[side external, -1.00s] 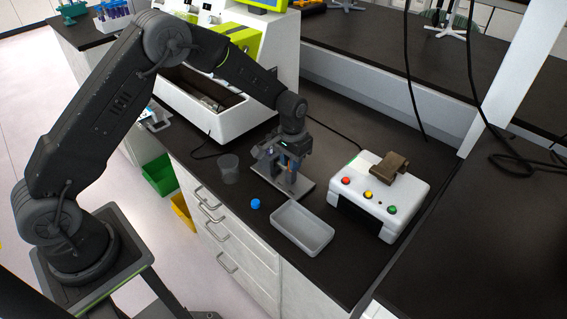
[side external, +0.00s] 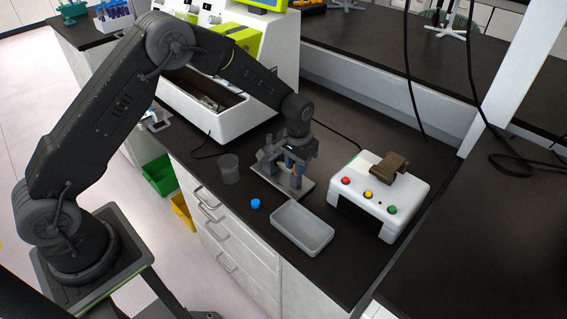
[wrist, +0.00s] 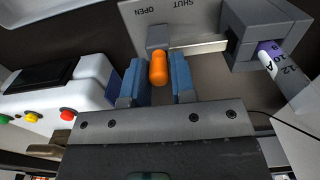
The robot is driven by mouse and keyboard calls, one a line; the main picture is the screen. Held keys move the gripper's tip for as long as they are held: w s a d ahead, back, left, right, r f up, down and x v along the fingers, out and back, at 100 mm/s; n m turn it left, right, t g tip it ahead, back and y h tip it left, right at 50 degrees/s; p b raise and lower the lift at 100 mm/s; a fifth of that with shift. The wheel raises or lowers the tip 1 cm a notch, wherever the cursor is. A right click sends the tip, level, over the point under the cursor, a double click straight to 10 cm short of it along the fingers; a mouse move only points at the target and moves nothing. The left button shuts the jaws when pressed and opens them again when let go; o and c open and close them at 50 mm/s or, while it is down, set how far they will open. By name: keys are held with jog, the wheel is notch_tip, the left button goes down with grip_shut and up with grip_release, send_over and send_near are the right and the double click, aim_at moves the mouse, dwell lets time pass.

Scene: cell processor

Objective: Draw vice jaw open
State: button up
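The vice (wrist: 262,30) is a grey block on a pale plate; in the side view its plate (side external: 306,189) lies on the dark bench. A small grey sliding piece (wrist: 157,36) with an orange handle (wrist: 158,69) sits left of the block, nearer the printed OPEN than SHUT. A bare light rail shows between them. A purple-capped tube (wrist: 270,48) with a printed label is at the block. In the side view my gripper (side external: 294,163) is over the plate.
A white box with coloured buttons (side external: 378,195) stands right of the vice. A grey tray (side external: 302,229) and a blue cap (side external: 255,204) lie in front. A clear cup (side external: 230,169) stands left. A large white machine (side external: 225,122) is behind.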

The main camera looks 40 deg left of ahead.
jog(key=o, duration=0.4)
jog(key=shift+a, duration=0.1)
jog(key=shift+c, duration=0.2)
jog(key=shift+r, duration=3)
jog(key=shift+r, duration=0.2)
jog(key=s+a+r+t, duration=0.1)
jog(key=s+r, duration=0.5)
jog(key=r, duration=0.3)
jog(key=s+a+r+t, duration=0.1)
jog(key=s+r+t, duration=0.1)
jog(key=s+r, duration=0.6)
jog(key=s+a+r+t, duration=0.1)
jog(key=s+r+t, duration=0.1)
jog(key=s, duration=1.3)
jog(key=shift+s+r+t, duration=0.3)
jog(key=shift+s+r, duration=0.05)
jog(key=shift+r, duration=0.3)
